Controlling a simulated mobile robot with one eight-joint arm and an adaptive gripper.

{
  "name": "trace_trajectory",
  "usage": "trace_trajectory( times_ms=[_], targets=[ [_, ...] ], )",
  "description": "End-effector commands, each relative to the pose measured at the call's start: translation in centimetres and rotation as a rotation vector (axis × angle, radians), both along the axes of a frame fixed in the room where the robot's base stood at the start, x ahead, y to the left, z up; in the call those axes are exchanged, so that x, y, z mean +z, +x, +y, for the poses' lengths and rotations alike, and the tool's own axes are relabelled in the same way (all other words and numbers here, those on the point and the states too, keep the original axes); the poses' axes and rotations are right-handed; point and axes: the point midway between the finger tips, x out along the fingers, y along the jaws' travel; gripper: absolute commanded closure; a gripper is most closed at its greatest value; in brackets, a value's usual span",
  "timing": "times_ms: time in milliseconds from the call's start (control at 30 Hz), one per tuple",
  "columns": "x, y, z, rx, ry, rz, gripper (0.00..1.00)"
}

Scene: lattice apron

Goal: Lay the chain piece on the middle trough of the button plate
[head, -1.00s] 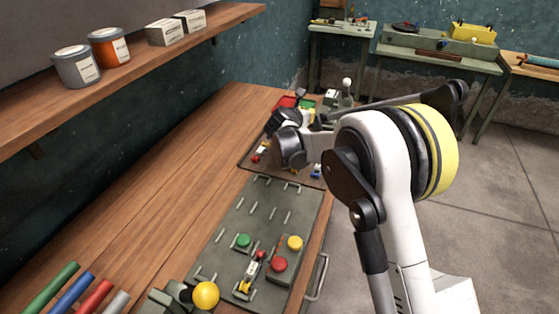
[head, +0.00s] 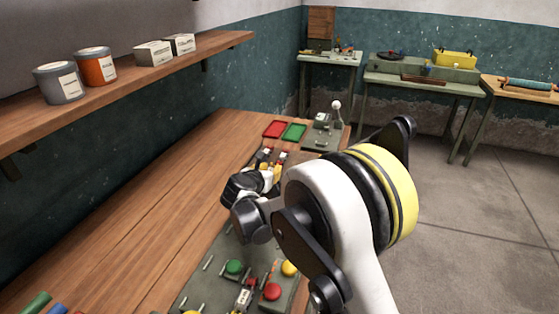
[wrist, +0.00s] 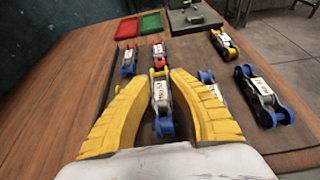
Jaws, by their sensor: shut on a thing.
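My gripper (wrist: 160,88) is shut on a chain piece (wrist: 161,105) with a yellow upper end, a pale labelled middle and a blue lower end. In the head view my gripper (head: 268,176) hangs over the near part of the brown mat, close to the far end of the button plate. The green-grey button plate (head: 212,282) lies in front with green, red and yellow buttons and small metal rails. Another chain piece (head: 243,296) lies on it between the buttons. My arm hides the plate's far part, and the middle trough cannot be made out clearly.
Several other chain pieces lie on the mat, including a blue-ended one (wrist: 128,61), a yellow one (wrist: 225,44) and a black-and-blue one (wrist: 262,96). Red (head: 275,128) and green (head: 294,132) trays stand beyond.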

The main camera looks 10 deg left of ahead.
Motion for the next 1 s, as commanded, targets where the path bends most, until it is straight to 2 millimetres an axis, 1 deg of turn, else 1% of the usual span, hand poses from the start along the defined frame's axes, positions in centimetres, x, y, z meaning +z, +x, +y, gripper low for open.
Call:
trace_trajectory(
  times_ms=[33,133,500,667,700,733,1000],
  targets=[
    [-1.1,0.1,-0.1,-0.001,0.0,0.0,1.0],
    [-1.9,0.1,-0.1,-0.001,0.0,0.0,1.0],
    [-2.1,0.1,-0.1,-0.001,0.0,0.0,1.0],
    [-2.7,0.1,-0.1,-0.001,0.0,0.0,1.0],
    [-2.6,0.1,-0.1,-0.001,0.0,0.0,0.67],
    [-2.6,0.1,-0.1,-0.001,0.0,0.0,0.57],
    [-2.5,0.1,-0.1,-0.001,0.0,0.0,0.57]
  ],
)
